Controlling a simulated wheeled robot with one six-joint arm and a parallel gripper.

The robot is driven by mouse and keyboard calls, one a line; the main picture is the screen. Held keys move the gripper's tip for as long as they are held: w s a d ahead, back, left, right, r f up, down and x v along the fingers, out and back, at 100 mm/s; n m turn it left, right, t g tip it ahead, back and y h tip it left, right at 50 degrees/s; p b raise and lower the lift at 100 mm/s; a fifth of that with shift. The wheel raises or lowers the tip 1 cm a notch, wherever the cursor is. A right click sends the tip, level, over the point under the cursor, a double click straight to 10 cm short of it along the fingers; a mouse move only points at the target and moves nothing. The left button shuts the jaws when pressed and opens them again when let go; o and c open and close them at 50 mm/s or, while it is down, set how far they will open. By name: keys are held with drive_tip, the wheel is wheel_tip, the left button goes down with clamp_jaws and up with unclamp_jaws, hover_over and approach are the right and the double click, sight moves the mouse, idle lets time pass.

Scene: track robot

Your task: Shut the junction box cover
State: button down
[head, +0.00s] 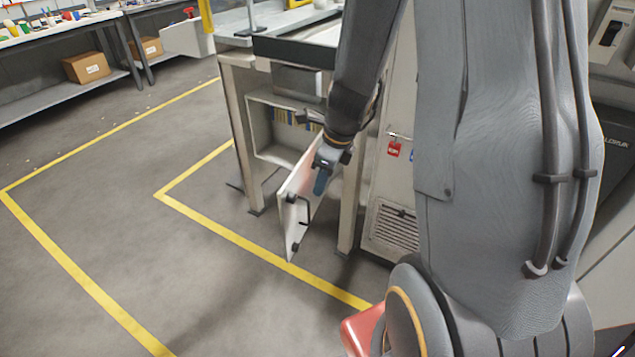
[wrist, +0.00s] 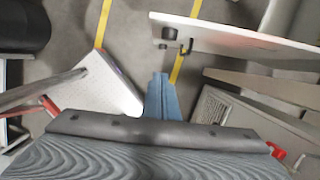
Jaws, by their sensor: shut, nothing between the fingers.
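The junction box (head: 262,135) is a pale open box under the bench, with coloured parts inside. Its white cover (head: 291,205) stands swung open towards me, with a dark bar handle and dark latch pieces on its face. The cover also shows at the upper right of the wrist view (wrist: 245,40), with its handle and a dark knob near its left end. My gripper (head: 321,184) has blue fingers, shut and empty. It overlaps the cover's upper right part in the head view. In the wrist view the fingertips (wrist: 160,76) point at floor, with a gap to the cover.
A bench leg (head: 350,205) stands right of the cover. Beyond it is a cabinet with a vent (head: 396,226) and a red tag (head: 393,149). Yellow lines (head: 225,232) mark the floor, which is clear to the left. Shelves with cardboard boxes (head: 87,67) stand at the back left.

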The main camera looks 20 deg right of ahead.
drive_tip(key=w+a+f, duration=0.4)
drive_tip(key=f, duration=0.2)
drive_tip(key=shift+f+b, duration=0.25)
drive_tip(key=shift+b, duration=0.1)
